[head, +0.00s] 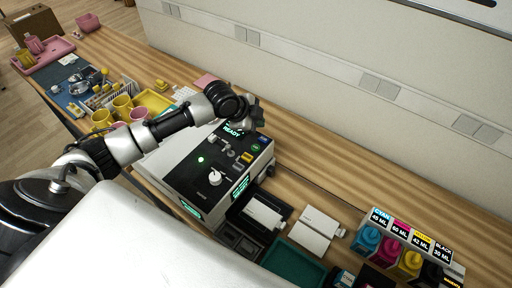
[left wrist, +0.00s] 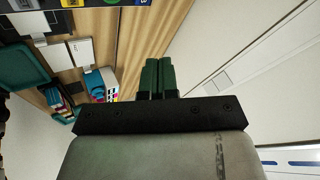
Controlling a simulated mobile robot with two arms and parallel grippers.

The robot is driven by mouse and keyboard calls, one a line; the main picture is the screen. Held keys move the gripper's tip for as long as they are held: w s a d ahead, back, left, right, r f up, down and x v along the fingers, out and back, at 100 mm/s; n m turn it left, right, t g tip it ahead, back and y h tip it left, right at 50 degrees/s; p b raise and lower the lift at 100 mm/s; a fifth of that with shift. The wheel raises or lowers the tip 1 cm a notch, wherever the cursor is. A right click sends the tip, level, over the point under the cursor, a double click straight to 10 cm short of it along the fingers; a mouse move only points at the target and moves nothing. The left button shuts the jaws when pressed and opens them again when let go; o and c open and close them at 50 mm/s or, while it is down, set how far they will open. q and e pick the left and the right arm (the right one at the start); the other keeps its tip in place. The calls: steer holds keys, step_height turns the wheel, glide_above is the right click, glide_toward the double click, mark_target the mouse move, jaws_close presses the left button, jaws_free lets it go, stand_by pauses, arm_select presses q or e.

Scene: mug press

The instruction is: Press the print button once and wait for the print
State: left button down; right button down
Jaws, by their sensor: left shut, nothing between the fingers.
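The press (head: 185,180) is a dark-topped machine with light sides in the middle of the head view. Its screen (head: 233,130) reads READY. Labels are too small to tell which is the print button. My left gripper (head: 254,112) is above the press's far edge, beside the screen, its fingers partly hidden by the wrist. In the left wrist view its dark green fingers (left wrist: 158,78) are together and empty. My right gripper is out of view.
Ink bottles (head: 390,250) with labels stand at the right. White blocks (head: 314,229) and a teal tray (head: 293,266) lie beside the press. Yellow and pink mugs (head: 122,104) stand left of it. A wall (head: 300,60) runs behind the table; the strip before it is bare.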

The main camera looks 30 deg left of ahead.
mark_target(257, 148)
arm_select(q)
step_height(257, 148, down, 8)
steer(key=b, duration=0.6)
steer(key=shift+r, duration=0.2)
steer(key=shift+f+b, duration=0.35)
stand_by(1.1)
steer(key=shift+f, duration=0.45)
